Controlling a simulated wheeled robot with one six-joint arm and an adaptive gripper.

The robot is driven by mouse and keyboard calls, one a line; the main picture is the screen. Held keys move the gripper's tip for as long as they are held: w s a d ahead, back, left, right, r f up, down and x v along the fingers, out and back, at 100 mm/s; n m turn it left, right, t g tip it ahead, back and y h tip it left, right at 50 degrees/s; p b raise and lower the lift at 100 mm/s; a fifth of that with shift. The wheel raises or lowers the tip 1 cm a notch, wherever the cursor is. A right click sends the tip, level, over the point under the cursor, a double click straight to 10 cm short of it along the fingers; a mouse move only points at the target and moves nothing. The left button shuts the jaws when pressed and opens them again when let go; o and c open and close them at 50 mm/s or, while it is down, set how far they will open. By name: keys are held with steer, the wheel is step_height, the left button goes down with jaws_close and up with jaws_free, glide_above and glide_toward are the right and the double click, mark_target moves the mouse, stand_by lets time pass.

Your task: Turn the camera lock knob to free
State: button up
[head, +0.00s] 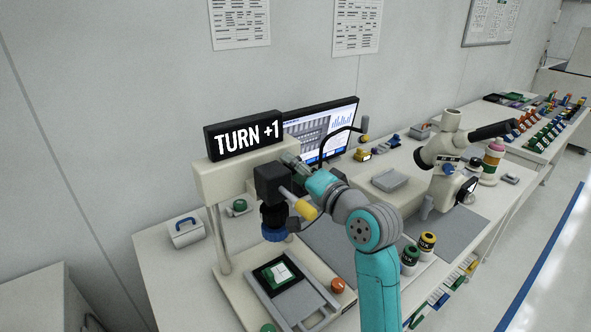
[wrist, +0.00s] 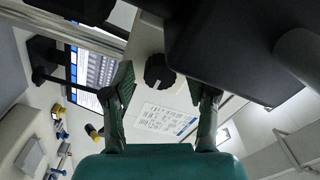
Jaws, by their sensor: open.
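The lock knob (wrist: 158,72) is black with a scalloped edge and shows in the wrist view, on a pale bracket between my open fingers. My gripper (wrist: 168,84) has one finger on each side of it, with gaps to both; I cannot tell how far ahead the knob is. In the head view the black camera (head: 272,183) with a blue ring below hangs from the stand. My gripper (head: 290,160) is beside its upper part. The knob is hidden there. A sign (head: 244,137) above the stand reads "TURN +1".
A yellow-tipped part (head: 305,210) juts from near the camera. Below lies a grey tray (head: 318,303) with a green board (head: 268,272). An orange button (head: 337,286) is beside it. A monitor (head: 345,112) stands behind, a microscope (head: 445,165) to the right. A large dark block (wrist: 225,45) is close in the wrist view.

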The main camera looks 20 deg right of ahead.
jaws_close()
steer(key=shift+n, duration=0.3)
steer(key=n, duration=1.7)
steer(key=shift+a, duration=0.1)
steer(key=shift+n, duration=0.3)
stand_by(0.5)
